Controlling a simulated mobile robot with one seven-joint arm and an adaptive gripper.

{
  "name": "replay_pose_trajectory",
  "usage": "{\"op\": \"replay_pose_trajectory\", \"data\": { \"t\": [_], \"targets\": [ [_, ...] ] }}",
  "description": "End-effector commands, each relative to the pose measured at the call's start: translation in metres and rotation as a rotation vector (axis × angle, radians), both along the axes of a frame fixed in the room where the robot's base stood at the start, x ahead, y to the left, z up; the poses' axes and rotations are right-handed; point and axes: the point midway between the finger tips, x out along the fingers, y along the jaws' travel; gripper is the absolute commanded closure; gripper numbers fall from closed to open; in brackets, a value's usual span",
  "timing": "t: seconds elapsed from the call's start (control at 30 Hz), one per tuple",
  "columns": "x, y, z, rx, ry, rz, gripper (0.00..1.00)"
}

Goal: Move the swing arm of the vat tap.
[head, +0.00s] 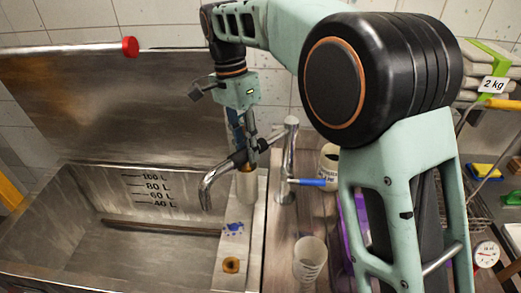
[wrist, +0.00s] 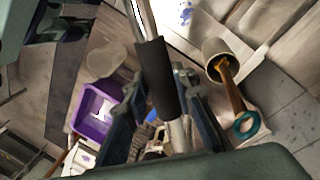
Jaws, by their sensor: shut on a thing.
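The vat tap has a chrome post (head: 289,150) on the ledge right of the vat, with a blue lever (head: 308,182). Its swing arm (head: 207,188) reaches left from the post, and its curved spout end hangs over the vat's right side. A dark sleeve (head: 240,158) covers part of the arm; the sleeve (wrist: 155,78) fills the middle of the wrist view. My gripper (head: 250,143) comes down from above and is shut on the sleeve. In the wrist view its two fingers (wrist: 158,108) flank the sleeve. The contact faces are partly hidden.
The steel vat (head: 75,268) with litre marks lies at left. A purple bin (wrist: 78,122) lies below.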

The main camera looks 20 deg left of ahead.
Motion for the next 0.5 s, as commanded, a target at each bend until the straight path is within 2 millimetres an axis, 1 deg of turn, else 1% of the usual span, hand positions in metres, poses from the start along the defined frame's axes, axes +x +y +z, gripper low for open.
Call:
{"op": "replay_pose_trajectory", "data": {
  "t": [0.03, 0.2, 0.5],
  "targets": [
    [0.004, 0.007, 0.000, 0.003, -0.004, -0.036, 1.00],
    [0.014, 0.021, 0.001, 0.003, -0.005, -0.152, 1.00],
    [0.026, 0.034, 0.001, 0.004, -0.006, -0.272, 1.00]
  ]
}}
